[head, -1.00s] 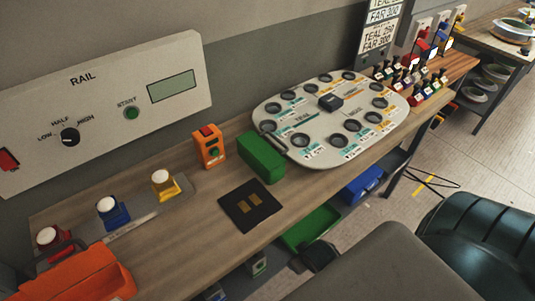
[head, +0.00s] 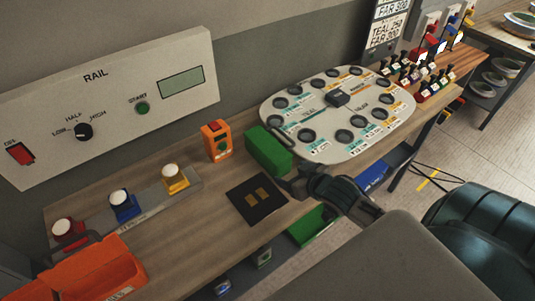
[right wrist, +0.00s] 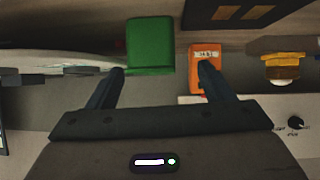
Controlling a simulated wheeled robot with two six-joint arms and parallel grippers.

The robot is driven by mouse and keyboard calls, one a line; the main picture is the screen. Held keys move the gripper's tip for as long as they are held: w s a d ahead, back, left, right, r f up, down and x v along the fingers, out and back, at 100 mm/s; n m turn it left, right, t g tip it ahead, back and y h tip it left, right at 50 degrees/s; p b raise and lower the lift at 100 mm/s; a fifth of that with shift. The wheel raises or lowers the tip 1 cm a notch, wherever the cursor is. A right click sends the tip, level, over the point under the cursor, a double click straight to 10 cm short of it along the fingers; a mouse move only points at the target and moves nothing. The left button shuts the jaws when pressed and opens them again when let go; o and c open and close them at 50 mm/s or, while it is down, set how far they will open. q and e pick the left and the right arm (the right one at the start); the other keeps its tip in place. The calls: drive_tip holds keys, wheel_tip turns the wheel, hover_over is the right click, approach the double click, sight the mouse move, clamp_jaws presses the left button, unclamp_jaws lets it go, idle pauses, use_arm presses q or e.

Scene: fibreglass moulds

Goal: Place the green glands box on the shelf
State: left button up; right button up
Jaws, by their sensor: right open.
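A green box (head: 268,152) stands on the wooden bench beside the left end of the pale oval plate. It also shows in the right wrist view (right wrist: 150,45), ahead of and between my fingers. My right gripper (head: 298,184) is open and empty, close to the near right end of this box. In the right wrist view its two fingers (right wrist: 160,70) are spread apart; I cannot tell whether either touches the box. The shelf under the bench is mostly hidden; a green tray (head: 308,228) and a blue box (head: 373,180) show there. My left gripper is not in view.
An orange device (head: 216,140) stands left of the green box, and a black mat (head: 258,199) lies in front. The oval plate (head: 338,115) with round holes lies right. An orange bin (head: 95,272) is at front left. A control panel (head: 110,105) stands behind.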

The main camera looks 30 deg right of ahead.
sight(269, 145)
drive_tip(key=shift+t+y, duration=0.5)
drive_tip(key=shift+t, duration=0.4)
drive_tip(key=w+r, duration=0.1)
drive_tip(key=w+d+r, duration=0.1)
drive_tip(key=w+r, duration=0.1)
drive_tip(key=w, duration=0.1)
drive_tip(key=shift+d, duration=0.3)
drive_tip(key=p+x, duration=0.1)
drive_tip(key=x, duration=0.3)
drive_tip(key=shift+r, duration=0.1)
drive_tip(key=p+x, duration=0.1)
drive_tip(key=x, duration=0.4)
drive_tip(key=shift+w+a, duration=0.1)
drive_tip(key=shift+w, duration=0.2)
drive_tip(key=shift+w+f, duration=0.4)
drive_tip(key=shift+s, duration=0.1)
drive_tip(key=c, duration=0.4)
drive_tip(key=shift+r, duration=0.1)
drive_tip(key=c, duration=1.1)
